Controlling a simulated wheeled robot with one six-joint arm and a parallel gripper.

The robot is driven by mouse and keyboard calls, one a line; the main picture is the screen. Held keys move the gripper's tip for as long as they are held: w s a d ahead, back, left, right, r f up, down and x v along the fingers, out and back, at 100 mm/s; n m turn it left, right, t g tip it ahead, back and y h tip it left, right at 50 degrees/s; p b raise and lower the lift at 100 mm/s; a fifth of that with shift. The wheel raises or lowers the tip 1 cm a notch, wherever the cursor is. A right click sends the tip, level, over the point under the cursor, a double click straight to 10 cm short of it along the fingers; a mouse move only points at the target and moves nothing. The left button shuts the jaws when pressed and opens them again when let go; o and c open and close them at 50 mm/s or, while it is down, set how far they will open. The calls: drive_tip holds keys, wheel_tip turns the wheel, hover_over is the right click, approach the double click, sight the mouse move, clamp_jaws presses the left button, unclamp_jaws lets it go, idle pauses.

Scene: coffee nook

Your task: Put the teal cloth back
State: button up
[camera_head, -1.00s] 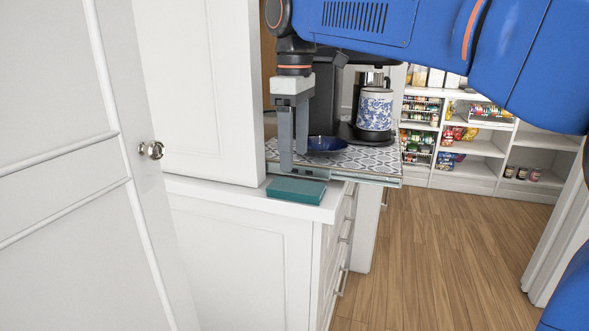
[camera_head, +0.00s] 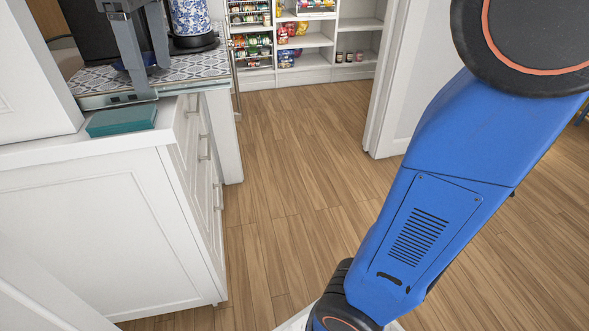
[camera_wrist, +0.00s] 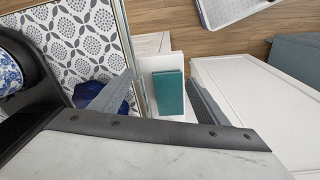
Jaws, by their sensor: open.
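The teal cloth (camera_head: 122,120) is a flat folded rectangle. It lies on the white counter ledge (camera_head: 60,151) near its front corner, beside the patterned shelf. My gripper (camera_head: 153,82) is open and empty, with its fingertips just behind and above the cloth in the head view. In the wrist view the cloth (camera_wrist: 168,96) shows between the two spread fingers (camera_wrist: 158,100), and they do not appear to touch it. The exact height of the fingers above the cloth is hard to tell.
A patterned surface (camera_head: 95,80) behind the cloth carries a blue-and-white kettle (camera_head: 190,18) and a dark blue bowl (camera_wrist: 112,101), partly hidden by a finger. White drawers (camera_head: 200,165) stand below the counter. The wooden floor (camera_head: 290,200) is clear up to the pantry shelves (camera_head: 305,55).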

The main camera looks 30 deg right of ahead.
drive_tip(key=s+d+f+m+t, duration=0.1)
drive_tip(key=s+d+f+m, duration=0.2)
drive_tip(key=s+d+f, duration=0.3)
drive_tip(key=s+d+f+m+t, duration=0.1)
drive_tip(key=s+d+f+m, duration=0.3)
drive_tip(key=f, duration=0.8)
drive_tip(key=s+d+f+m+t, duration=0.2)
drive_tip(key=s+d+f+m, duration=0.2)
drive_tip(key=s+d+f, duration=0.4)
drive_tip(key=shift+s+d+f, duration=0.15)
drive_tip(key=shift+d+f, duration=0.45)
drive_tip(key=shift+f, duration=0.05)
